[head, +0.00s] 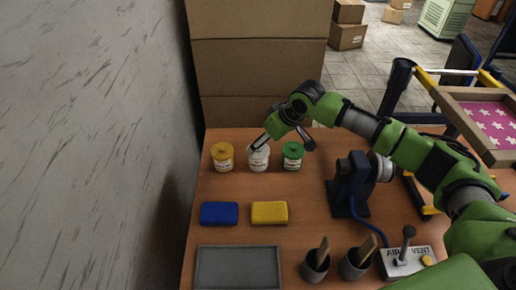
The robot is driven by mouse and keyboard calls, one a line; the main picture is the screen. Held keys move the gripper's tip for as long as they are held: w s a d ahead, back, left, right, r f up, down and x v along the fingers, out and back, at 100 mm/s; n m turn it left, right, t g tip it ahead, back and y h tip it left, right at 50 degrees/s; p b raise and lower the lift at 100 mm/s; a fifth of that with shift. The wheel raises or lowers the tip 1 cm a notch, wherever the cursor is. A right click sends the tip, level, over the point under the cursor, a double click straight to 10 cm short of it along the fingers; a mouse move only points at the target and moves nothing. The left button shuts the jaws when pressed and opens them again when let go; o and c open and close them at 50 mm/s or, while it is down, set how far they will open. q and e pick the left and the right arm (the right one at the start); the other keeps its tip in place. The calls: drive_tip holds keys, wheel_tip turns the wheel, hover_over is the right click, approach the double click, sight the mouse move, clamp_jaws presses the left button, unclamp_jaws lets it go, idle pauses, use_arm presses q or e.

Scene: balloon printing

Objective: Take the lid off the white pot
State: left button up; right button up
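The white pot (259,162) stands upright near the back of the table, between the yellow pot (222,158) and the green pot (292,158). Its top is partly covered by a finger of my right gripper, so I cannot see clearly how the lid sits. My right gripper (282,147) is open with its fingers spread wide. One finger is over or in front of the white pot's top, the other by the green pot's upper right. I cannot tell whether either touches a pot. Nothing shows between the fingers. My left gripper is out of view.
Blue (219,213) and yellow (269,212) blocks lie in front of the pots, with a grey tray (238,248) nearer. Two dark cups (315,267) with wooden handles, a lever box (408,261) and a blue device (350,184) stand right. Cardboard boxes (258,67) rise behind.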

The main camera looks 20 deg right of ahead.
sight(263, 153)
drive_tip(key=shift+w+f+p, duration=0.25)
drive_tip(key=shift+f+p, duration=0.1)
drive_tip(key=shift+p, duration=0.05)
drive_tip(key=shift+p+x, duration=0.65)
drive_tip(key=shift+x, duration=1.55)
drive_tip(key=shift+w+d, duration=0.1)
drive_tip(key=shift+d, duration=0.1)
drive_tip(key=shift+c, duration=0.3)
drive_tip(key=c, duration=0.7)
